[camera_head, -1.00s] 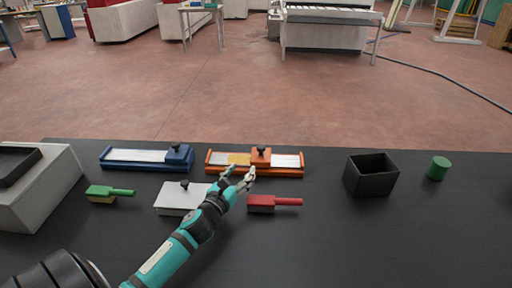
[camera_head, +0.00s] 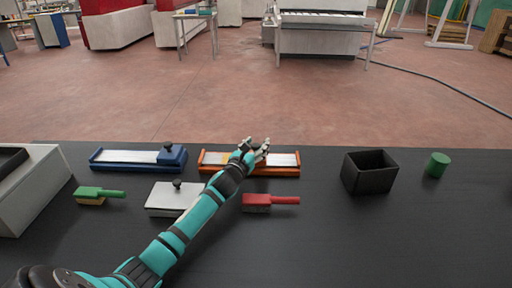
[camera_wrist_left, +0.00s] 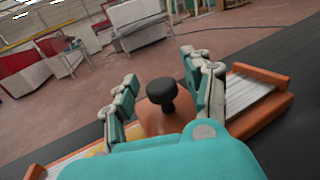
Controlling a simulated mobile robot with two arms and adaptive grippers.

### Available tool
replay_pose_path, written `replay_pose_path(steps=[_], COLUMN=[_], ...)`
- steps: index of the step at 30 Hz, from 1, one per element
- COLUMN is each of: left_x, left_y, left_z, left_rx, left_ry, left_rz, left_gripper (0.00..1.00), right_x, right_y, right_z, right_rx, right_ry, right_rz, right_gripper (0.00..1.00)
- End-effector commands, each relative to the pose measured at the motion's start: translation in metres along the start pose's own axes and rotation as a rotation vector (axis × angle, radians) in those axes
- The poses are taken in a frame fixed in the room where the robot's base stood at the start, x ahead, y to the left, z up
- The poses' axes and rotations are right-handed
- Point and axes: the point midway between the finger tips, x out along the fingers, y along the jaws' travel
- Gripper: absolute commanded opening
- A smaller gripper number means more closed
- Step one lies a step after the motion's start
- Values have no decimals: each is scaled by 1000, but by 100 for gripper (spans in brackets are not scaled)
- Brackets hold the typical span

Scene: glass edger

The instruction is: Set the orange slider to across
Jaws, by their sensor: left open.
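The orange slider is a long orange base (camera_head: 284,171) with a pale track, near the back edge of the black table. Its orange block carries a black knob (camera_wrist_left: 162,93), seen in the left wrist view. My left gripper (camera_head: 261,149) is open over the block, and in the left wrist view its fingers (camera_wrist_left: 165,95) stand on either side of the knob. In the head view the gripper hides the block and knob. A yellow patch on the track shows left of the block. My right gripper is not in view.
A blue slider (camera_head: 117,157) stands to the left. A black open box (camera_head: 370,181) and a green cylinder (camera_head: 437,165) are right.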

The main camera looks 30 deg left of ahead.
Motion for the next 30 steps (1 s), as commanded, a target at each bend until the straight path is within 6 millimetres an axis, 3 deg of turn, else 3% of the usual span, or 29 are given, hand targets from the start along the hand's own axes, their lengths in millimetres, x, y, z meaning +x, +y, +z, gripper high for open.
replay_pose_path(steps=[4, 15, 30], left_x=[0, 0, -1], left_y=[0, 0, -1], left_z=[0, 0, -2], left_rx=[0, 0, -1], left_ry=[0, 0, 2], left_rz=[0, 0, -2], left_gripper=[49, 1, 0], right_x=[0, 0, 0], right_y=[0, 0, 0], right_z=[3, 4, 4], right_rx=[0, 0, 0], right_ry=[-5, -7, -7], right_rz=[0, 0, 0], right_gripper=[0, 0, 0])
